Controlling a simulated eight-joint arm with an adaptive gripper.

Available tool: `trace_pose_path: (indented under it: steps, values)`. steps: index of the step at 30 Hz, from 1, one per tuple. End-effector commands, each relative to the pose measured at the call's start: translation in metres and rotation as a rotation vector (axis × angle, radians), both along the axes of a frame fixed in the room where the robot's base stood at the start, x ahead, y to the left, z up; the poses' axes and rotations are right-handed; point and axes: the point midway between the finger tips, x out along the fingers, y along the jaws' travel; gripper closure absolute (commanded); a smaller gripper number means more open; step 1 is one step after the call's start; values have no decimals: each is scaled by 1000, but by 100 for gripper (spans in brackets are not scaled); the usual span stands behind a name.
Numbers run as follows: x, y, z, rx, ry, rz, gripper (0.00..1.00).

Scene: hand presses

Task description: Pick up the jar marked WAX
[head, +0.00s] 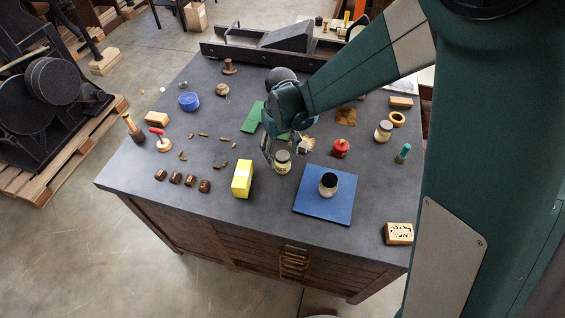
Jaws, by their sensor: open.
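Three small jars show in the head view, and their labels are too small to read, so I cannot tell which is marked WAX. One pale jar with a dark lid (282,163) stands upright on the dark worktop. A dark-topped jar (328,185) stands on a blue mat (312,208). A third pale jar (383,132) stands at the right. My gripper (280,150) is open, pointing down close above and behind the first jar. Whether a finger touches that jar cannot be told.
A yellow block (242,178) stands left of the nearest jar, and a red pot (341,148) stands right of it. A green piece (253,117) lies behind my gripper. Brown blocks (190,180) line the front left. The front left worktop edge is clear.

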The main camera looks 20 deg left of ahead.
Motion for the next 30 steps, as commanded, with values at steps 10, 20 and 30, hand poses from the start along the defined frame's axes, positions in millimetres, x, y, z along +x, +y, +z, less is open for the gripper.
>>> trace_pose_path:
  steps: [10,20,30]
  values:
    - [0,0,-7,0,0,0,46]
    - [1,0,-13,0,0,0,46]
    - [3,-2,-43,0,0,0,46]
